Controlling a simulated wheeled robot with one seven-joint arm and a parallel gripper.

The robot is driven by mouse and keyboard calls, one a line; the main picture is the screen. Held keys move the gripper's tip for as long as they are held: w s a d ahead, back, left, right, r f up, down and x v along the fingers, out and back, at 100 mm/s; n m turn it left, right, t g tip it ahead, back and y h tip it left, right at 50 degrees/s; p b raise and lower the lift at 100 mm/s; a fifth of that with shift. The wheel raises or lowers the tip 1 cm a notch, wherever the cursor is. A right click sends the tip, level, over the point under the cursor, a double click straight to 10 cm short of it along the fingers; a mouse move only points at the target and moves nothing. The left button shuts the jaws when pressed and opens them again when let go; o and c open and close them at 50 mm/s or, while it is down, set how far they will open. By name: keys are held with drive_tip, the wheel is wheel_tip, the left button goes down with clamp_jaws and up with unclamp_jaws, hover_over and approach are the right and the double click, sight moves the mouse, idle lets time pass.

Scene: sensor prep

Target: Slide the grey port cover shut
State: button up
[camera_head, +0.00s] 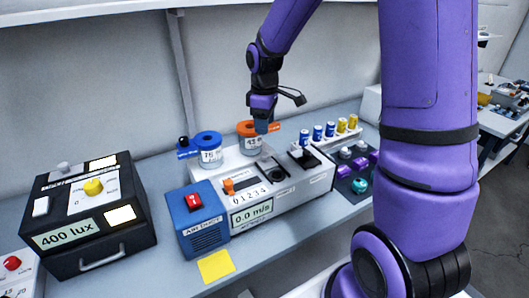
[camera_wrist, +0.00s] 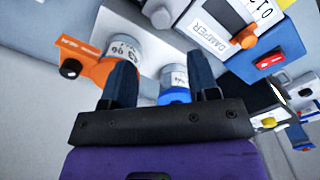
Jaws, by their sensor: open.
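A white and blue air duct box (camera_head: 205,235) stands on the bench in the head view. On its top is a round dark port (camera_head: 276,173), with a small grey piece that looks like the port cover (camera_head: 264,160) beside it. The port looks at least partly uncovered. A grey part at the top edge of the wrist view (camera_wrist: 165,12) may be the same cover; I cannot tell. My gripper (camera_head: 262,128) hangs above the back of the box, near the orange-lidded jar and apart from the cover. Its two dark fingers (camera_wrist: 163,82) are spread and hold nothing.
A blue-lidded jar (camera_head: 210,154) and an orange-lidded jar (camera_head: 247,144) stand behind the box. A black lux box (camera_head: 85,215) is at left, and several blue and yellow vials (camera_head: 330,129) are at right. A yellow note (camera_head: 216,266) lies in front.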

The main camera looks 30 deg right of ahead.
sight(265, 154)
wheel_tip(265, 154, down, 10)
drive_tip(key=shift+f, duration=0.25)
idle(0.3)
clamp_jaws()
